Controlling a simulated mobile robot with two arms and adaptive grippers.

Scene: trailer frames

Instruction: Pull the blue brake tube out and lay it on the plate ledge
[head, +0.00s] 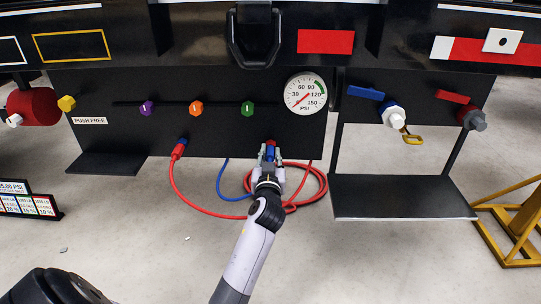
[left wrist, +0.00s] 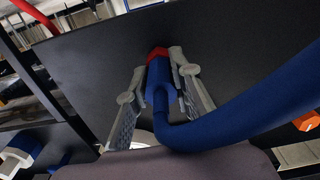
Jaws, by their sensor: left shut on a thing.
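My left gripper (head: 269,155) is at the lower edge of the black panel, below the gauge, shut on the blue brake tube's end. In the left wrist view, the gripper (left wrist: 160,80) has a finger on each side of the blue tube end (left wrist: 158,78). That end meets a red fitting (left wrist: 157,53) at the panel. The blue brake tube (left wrist: 240,118) bends away to the right there. In the head view the blue tube (head: 220,183) loops down left of the gripper. A dark ledge (head: 105,163) juts out at the left, and a larger dark plate (head: 400,196) hangs at the right.
A red hose (head: 205,211) with a blue end joins the panel left of my gripper and coils behind it. A pressure gauge (head: 305,93), several coloured knobs and two valves sit above. A yellow stand (head: 512,225) is at the far right. Both ledges look bare.

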